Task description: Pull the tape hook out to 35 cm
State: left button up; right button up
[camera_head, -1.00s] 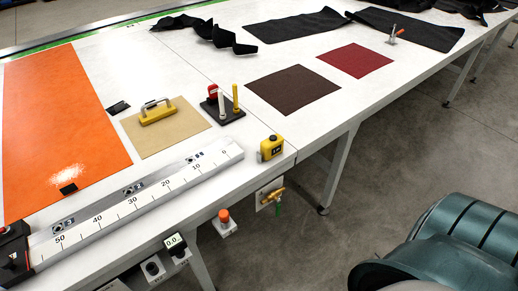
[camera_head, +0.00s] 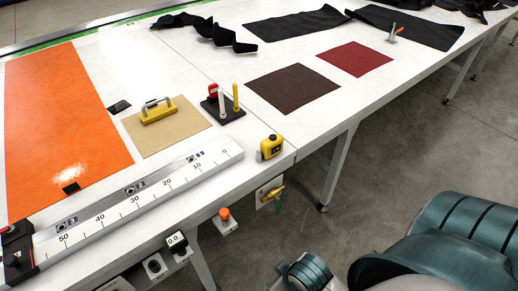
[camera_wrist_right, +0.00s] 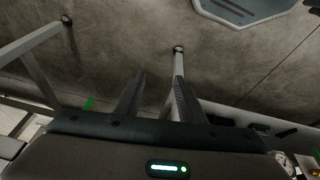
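The yellow tape measure (camera_head: 271,147) stands on the white table near its front edge, just right of the ruler's zero end. Its hook is too small to make out. The white ruler (camera_head: 140,198) with marks from 0 to past 50 runs along the front edge to the left. My right gripper (camera_wrist_right: 160,97) shows in the right wrist view with its two dark fingers apart and nothing between them; floor and table legs lie beyond. In the head view only teal links of my right arm show at the bottom right. My left gripper is not in view.
An orange button (camera_head: 224,214) and a brass valve (camera_head: 273,193) stick out from the table's front.

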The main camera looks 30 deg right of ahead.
jog(key=w+r+n+t, duration=0.7)
jog(key=w+r+t, duration=0.5)
jog(key=w+r, duration=1.3)
jog(key=w+a+r+n+t+y, duration=0.2)
jog(key=a+r+n+y, duration=0.4)
jog(key=r, duration=0.3)
jog(key=w+a+r+n+t+y, duration=0.2)
jog(key=w+a+r+n+y, duration=0.15)
jog(key=r+n+y, duration=0.35)
jog(key=s+a+r+n+g+y, duration=0.25)
jog(key=a+n+g+y, duration=0.35)
jog(key=n, duration=0.5)
jog(key=s+a+r+n+g+y, duration=0.1)
jog(key=s+a+n+g+y, duration=0.2)
jog(key=n+g, duration=0.7)
jog(key=w+d+f+n+g+h, duration=0.2)
jog(key=d+f+n+g+h, duration=0.2)
jog(key=d+f+n+h, duration=0.55)
jog(key=w+d+r+n+h, duration=0.1)
jog(key=w+d+n+h, duration=0.1)
jog(key=d+h, duration=1)
jog(key=w+d, duration=0.1)
jog(key=d, duration=0.9)
jog(key=shift+w+d, duration=0.15)
